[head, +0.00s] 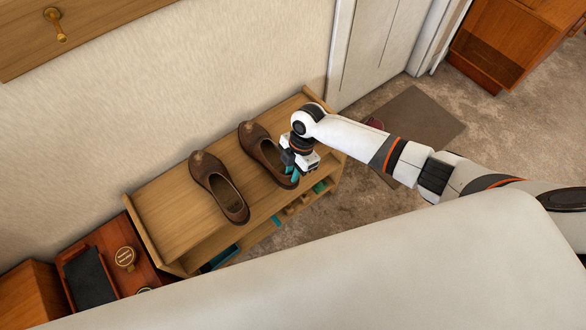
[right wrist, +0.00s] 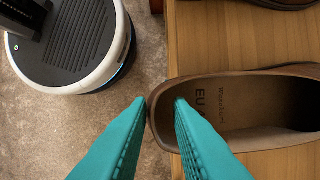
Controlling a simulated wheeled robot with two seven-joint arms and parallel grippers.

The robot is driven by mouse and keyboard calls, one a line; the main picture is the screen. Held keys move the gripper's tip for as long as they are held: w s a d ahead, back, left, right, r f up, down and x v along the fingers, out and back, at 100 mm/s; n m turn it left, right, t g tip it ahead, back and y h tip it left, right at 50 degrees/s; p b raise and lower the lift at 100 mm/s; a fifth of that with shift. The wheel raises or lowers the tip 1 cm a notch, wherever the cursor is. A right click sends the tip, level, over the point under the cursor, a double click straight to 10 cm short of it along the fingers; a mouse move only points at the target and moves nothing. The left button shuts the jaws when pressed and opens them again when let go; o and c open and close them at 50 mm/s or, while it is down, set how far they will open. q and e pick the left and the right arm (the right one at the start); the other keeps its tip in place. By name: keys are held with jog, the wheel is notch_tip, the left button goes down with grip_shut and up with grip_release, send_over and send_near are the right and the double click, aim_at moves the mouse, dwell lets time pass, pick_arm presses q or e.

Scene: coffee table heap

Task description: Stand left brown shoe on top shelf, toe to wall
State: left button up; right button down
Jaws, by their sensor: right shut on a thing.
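Two brown shoes lie soles down on the top shelf (head: 173,218) of a wooden rack against the wall, toes towards the wall. My right gripper (head: 292,172) is shut on the heel rim of the right-hand shoe (head: 254,137). The right wrist view shows its teal fingers (right wrist: 161,103) either side of that heel, with lettering on the insole (right wrist: 245,112). This shoe appears to rest on the shelf, though a small gap cannot be ruled out. The other shoe (head: 208,172) stands beside it, apart, to the left. My left gripper is out of view.
A lower shelf holds several items, partly hidden. A small reddish wooden table (head: 133,272) with a dark tray (head: 88,278) stands left of the rack. A wooden peg rail (head: 90,28) is on the wall. A dark mat (head: 425,118) lies right of the rack, near the door.

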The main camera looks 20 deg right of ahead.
jog(key=shift+f, duration=0.15)
jog(key=c, duration=1.2)
grip_release()
jog(key=shift+c, duration=0.2)
jog(key=shift+f, duration=0.1)
